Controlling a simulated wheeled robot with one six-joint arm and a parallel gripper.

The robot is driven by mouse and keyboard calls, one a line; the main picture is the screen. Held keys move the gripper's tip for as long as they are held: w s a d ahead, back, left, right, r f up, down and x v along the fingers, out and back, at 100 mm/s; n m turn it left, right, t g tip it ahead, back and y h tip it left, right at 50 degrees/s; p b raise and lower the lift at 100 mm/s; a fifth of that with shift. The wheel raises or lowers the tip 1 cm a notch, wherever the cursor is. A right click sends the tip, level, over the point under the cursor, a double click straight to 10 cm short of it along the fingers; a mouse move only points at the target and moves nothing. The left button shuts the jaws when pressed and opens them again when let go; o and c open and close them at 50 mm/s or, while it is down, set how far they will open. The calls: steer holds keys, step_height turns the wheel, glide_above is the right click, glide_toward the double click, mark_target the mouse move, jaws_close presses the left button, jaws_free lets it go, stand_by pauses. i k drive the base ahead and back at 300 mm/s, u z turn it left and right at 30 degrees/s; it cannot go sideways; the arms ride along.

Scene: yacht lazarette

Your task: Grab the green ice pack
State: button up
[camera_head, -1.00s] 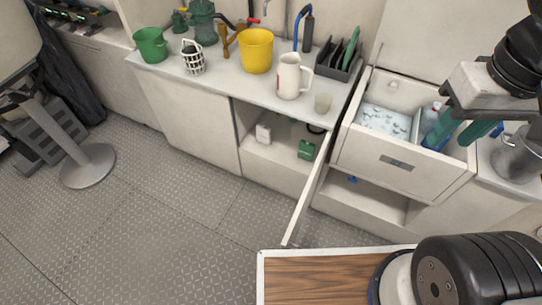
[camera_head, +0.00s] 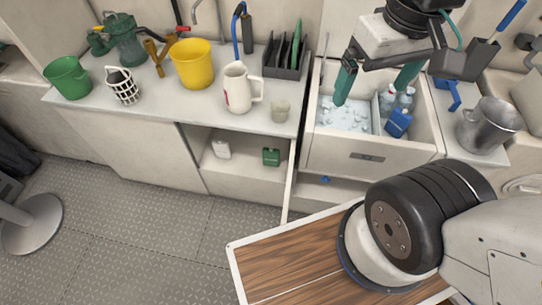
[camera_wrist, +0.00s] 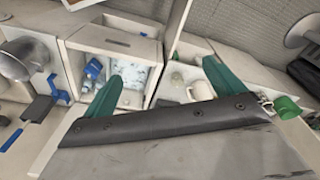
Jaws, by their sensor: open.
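A small green block with a dark top, which looks like the green ice pack (camera_head: 271,157), stands on the shelf of the open cabinet under the counter in the head view. A similar white one (camera_head: 221,149) stands to its left. A similar blue one (camera_head: 398,122) is in the open cooler drawer (camera_head: 367,157). My gripper (camera_head: 370,95) has teal fingers spread apart with nothing between them. It hangs over the cooler drawer, up and to the right of the green pack. The wrist view shows both fingers (camera_wrist: 163,70) apart.
An open cabinet door (camera_head: 288,185) stands out between the cabinet and the drawer. The counter above holds a white pitcher (camera_head: 238,88), a cup (camera_head: 280,111), a yellow bucket (camera_head: 193,65) and a rack (camera_head: 286,65). A metal pot (camera_head: 487,125) stands right.

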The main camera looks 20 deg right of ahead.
mark_target(270, 156)
steer(key=u, duration=1.45)
steer(key=k, duration=2.05)
steer(key=z, duration=0.6)
steer(key=i, duration=1.7)
steer(key=u, duration=0.05)
